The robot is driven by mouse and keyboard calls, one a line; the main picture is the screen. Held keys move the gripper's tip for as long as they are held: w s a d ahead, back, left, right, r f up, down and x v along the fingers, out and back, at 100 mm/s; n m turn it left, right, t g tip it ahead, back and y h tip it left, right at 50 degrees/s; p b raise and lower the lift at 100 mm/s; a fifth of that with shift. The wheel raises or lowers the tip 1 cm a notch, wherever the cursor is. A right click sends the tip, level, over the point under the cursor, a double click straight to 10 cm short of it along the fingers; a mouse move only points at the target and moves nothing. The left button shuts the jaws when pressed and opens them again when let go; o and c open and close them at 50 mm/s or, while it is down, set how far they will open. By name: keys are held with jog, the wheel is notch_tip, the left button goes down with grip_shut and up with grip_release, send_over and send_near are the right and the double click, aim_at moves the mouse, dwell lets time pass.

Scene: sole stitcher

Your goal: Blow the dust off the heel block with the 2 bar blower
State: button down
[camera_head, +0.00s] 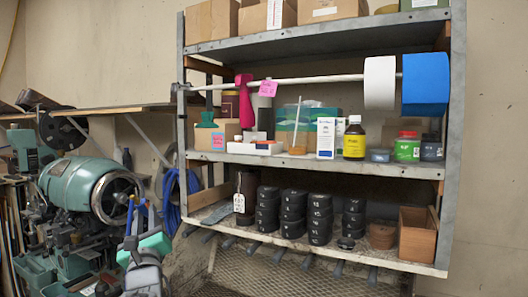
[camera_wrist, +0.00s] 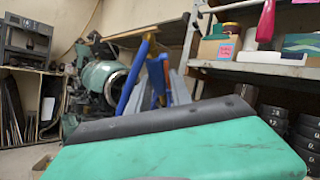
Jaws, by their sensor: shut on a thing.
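My gripper (camera_head: 138,212) is low at the left of the shelf unit, its blue fingers pointing up; they also show in the wrist view (camera_wrist: 150,60). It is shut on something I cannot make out. A scuffed green body with a dark edge (camera_wrist: 180,150) fills the wrist view's bottom and hides the grip; I cannot tell whether it is held. A magenta blower-like thing (camera_head: 246,104) is at the rail beside a pink tag (camera_head: 268,88); its writing is unreadable. Numbered black blocks (camera_head: 293,212) stand stacked on the lower shelf; I cannot tell which is the heel block.
The shelf unit (camera_head: 330,161) carries bottles, jars and boxes on its middle board. White and blue rolls (camera_head: 425,85) hang on the rail at right. A green machine (camera_head: 90,188) stands at left. A wooden box (camera_head: 417,235) is at the lower right. Blue hose hangs behind my gripper.

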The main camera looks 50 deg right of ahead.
jog(key=s+d+r+m+g+h+b, duration=0.2)
jog(key=s+d+r+m+g+h, duration=0.3)
jog(key=s+d+r, duration=0.6)
jog(key=s+d+r+m+g+h+b, duration=0.1)
jog(key=s+d+r+m+g+h, duration=0.2)
jog(key=s+d+r+g+h, duration=0.65)
jog(key=s+d+f+t+y, duration=0.2)
jog(key=s+d+f+y, duration=0.2)
jog(key=d+f+y, duration=0.1)
jog(key=shift+s+f, duration=0.15)
jog(key=shift+s, duration=0.15)
